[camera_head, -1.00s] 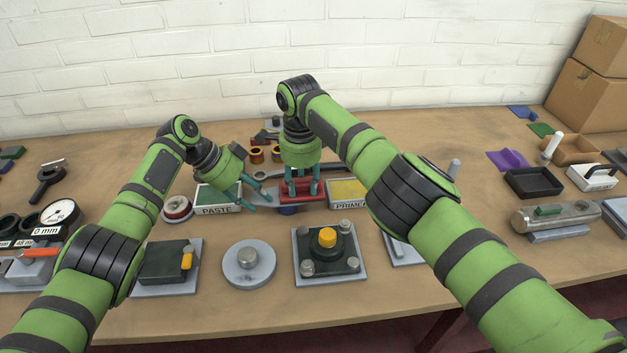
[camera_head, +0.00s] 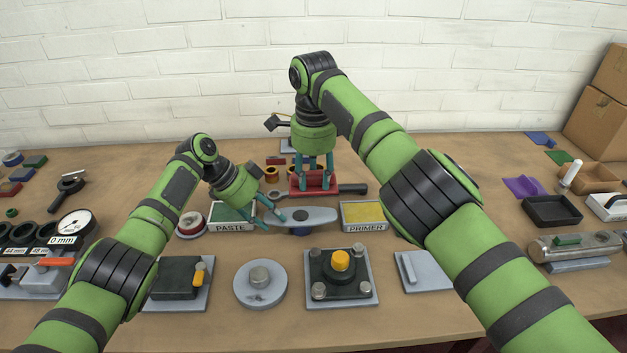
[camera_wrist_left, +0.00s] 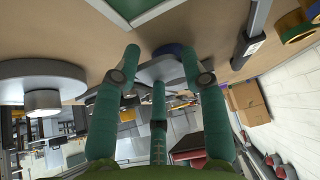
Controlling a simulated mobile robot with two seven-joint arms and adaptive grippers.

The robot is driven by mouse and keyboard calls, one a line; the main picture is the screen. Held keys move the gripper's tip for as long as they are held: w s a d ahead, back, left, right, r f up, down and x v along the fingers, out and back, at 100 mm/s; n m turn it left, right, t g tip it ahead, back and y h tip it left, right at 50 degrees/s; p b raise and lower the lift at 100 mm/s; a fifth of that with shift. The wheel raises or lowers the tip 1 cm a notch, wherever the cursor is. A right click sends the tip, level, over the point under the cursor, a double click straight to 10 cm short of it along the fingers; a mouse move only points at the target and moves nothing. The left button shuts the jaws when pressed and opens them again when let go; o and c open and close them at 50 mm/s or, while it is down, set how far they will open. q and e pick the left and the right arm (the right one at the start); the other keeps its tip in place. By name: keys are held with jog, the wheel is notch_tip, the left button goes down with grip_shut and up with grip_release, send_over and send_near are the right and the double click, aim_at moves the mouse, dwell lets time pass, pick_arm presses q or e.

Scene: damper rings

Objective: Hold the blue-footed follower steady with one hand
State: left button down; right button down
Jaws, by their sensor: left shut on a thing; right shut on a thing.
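The follower is a grey, flat, elongated plate (camera_head: 310,216) with a blue foot (camera_head: 300,231) beneath it, between the paste and primer trays. My left gripper (camera_head: 276,218) is shut on its left end. In the left wrist view the grey plate and blue foot (camera_wrist_left: 170,49) show between the fingers of my left gripper (camera_wrist_left: 160,68). My right gripper (camera_head: 314,180) is shut on a red block (camera_head: 300,187) behind and above the follower, apart from it. The fingertips partly cover the red block.
The paste tray (camera_head: 217,227) stands left of the follower, the primer tray (camera_head: 364,228) right. In front are a round grey base (camera_head: 272,295) and a dark square fixture with a yellow knob (camera_head: 341,261). A dark-handled tool (camera_head: 352,190) lies behind.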

pick_arm(q)
jog(key=shift+s+f, duration=0.2)
jog(key=shift+f, duration=0.25)
jog(key=c, duration=0.6)
grip_release()
jog(key=shift+w, duration=0.15)
pick_arm(e)
jog(key=shift+w+f, duration=0.15)
pick_arm(q)
jog(key=shift+r, duration=0.1)
pick_arm(e)
jog(key=shift+d, duration=0.1)
pick_arm(q)
jog(key=shift+r, duration=0.2)
